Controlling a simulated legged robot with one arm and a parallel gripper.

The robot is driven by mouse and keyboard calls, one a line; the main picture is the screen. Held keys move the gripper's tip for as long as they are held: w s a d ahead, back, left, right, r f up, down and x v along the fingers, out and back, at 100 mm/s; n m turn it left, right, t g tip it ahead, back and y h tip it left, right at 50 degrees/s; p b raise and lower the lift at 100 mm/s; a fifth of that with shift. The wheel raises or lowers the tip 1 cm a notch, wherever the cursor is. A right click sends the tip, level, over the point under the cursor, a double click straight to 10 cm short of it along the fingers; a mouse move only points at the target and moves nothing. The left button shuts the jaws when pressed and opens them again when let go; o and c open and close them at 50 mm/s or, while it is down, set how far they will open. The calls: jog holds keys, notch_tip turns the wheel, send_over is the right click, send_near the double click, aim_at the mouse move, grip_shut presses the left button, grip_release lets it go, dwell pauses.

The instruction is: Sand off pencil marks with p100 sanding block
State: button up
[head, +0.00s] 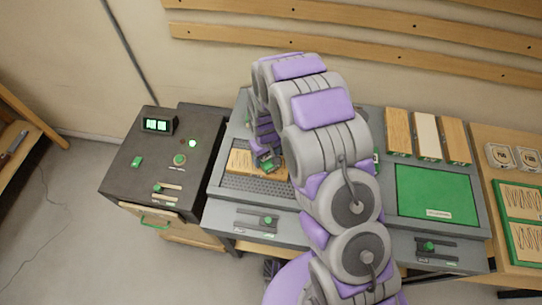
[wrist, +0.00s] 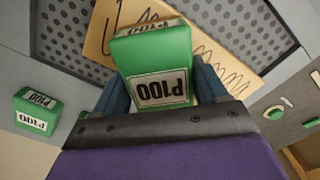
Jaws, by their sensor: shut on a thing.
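My gripper (wrist: 159,97) is shut on a green sanding block (wrist: 150,55) labelled P100, seen in the wrist view. In the wrist view the block is over a light wooden board (wrist: 205,40) with dark wavy pencil marks, and it hides part of them. I cannot tell whether the block touches the board. The board (head: 240,161) lies on a perforated dark panel (head: 262,186) in the left part of the bench in the head view. My gripper (head: 267,162) is at the board there, partly hidden by my arm.
Another green P100 block (wrist: 38,110) sits left of the board in the wrist view. A dark control cabinet (head: 165,160) stands left of the bench.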

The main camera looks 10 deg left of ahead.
aim_at(244, 157)
jog(key=shift+w+a, duration=0.2)
jog(key=shift+a, duration=1.85)
jog(key=shift+w+a, duration=0.2)
jog(key=shift+a, duration=1.85)
jog(key=shift+s+d+f+p, duration=0.15)
jog(key=shift+s+d, duration=0.1)
jog(key=shift+d, duration=1.55)
jog(key=shift+s+d+p, duration=0.15)
jog(key=shift+s+d, duration=0.05)
jog(key=shift+d, duration=1.6)
jog(key=shift+w+d+r, duration=0.1)
jog(key=shift+d+r, duration=0.1)
jog(key=shift+d, duration=1.5)
jog(key=shift+s+d+f, duration=0.1)
jog(key=shift+s+d, duration=0.05)
jog(key=shift+d, duration=0.95)
jog(key=shift+s+d+f, duration=0.1)
jog(key=shift+s+d, duration=0.05)
jog(key=shift+d, duration=0.95)
jog(key=shift+s+d+f, duration=0.1)
jog(key=shift+s+d, duration=0.05)
jog(key=shift+d, duration=0.95)
jog(key=shift+r, duration=0.15)
jog(key=shift+w+r+p, duration=0.1)
jog(key=shift+r+p, duration=0.4)
jog(key=shift+r, duration=0.9)
notch_tip(244, 157, up, 3)
jog(key=shift+a+r+p, duration=0.1)
jog(key=shift+p, duration=0.25)
